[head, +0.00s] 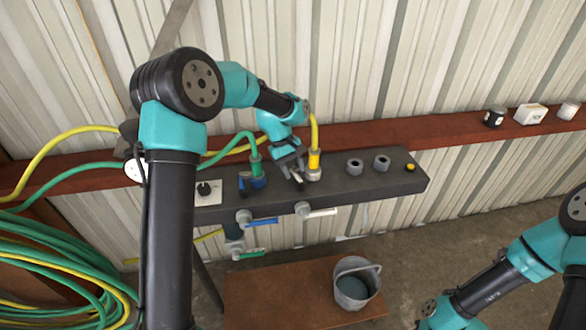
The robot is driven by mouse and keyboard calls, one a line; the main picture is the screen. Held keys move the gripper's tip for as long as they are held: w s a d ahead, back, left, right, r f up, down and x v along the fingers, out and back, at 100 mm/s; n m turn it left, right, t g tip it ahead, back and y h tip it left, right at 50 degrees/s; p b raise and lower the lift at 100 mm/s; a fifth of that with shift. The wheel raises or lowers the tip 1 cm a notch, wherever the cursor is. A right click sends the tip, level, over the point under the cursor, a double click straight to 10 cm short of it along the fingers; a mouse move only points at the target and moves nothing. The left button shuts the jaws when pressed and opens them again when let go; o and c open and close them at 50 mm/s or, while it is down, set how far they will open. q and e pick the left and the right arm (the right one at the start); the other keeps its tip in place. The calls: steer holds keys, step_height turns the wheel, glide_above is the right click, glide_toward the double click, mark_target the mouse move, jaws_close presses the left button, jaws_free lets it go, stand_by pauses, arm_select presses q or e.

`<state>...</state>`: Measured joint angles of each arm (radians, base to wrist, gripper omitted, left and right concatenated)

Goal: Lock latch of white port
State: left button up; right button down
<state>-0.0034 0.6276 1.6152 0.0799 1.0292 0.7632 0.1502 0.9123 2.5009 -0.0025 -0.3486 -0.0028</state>
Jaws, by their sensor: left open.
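The white port (313,176) is on top of the dark panel, with the yellow hose's connector (314,158) standing upright in it. My left gripper (291,171) is open just left of the white port, fingers pointing down. The gripper covers the port's left side, so I cannot tell the latch's position or whether a finger touches it. The blue port (259,182) to the left holds the green hose's connector (255,163), with a blue lever at its side. My right arm shows at the lower right; its gripper is out of view.
The dark panel (405,183) carries two empty grey sockets (355,167), a yellow button (410,167) and a dial (204,189). Valves with a white handle (320,213) and a blue handle (262,221) hang in front. A bucket (356,283) stands below; coiled hoses (60,265) are left.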

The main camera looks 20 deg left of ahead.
arm_select(q)
steer(key=shift+c, duration=0.3)
jaws_close()
steer(key=shift+w+d+m+g, duration=0.2)
steer(key=shift+w+m+g, duration=0.1)
steer(key=shift+m, duration=0.5)
steer(key=shift+o, duration=0.3)
jaws_free()
steer(key=shift+r, duration=0.1)
steer(key=v, duration=1.7)
steer(key=shift+r, duration=0.25)
steer(key=shift+d, duration=0.15)
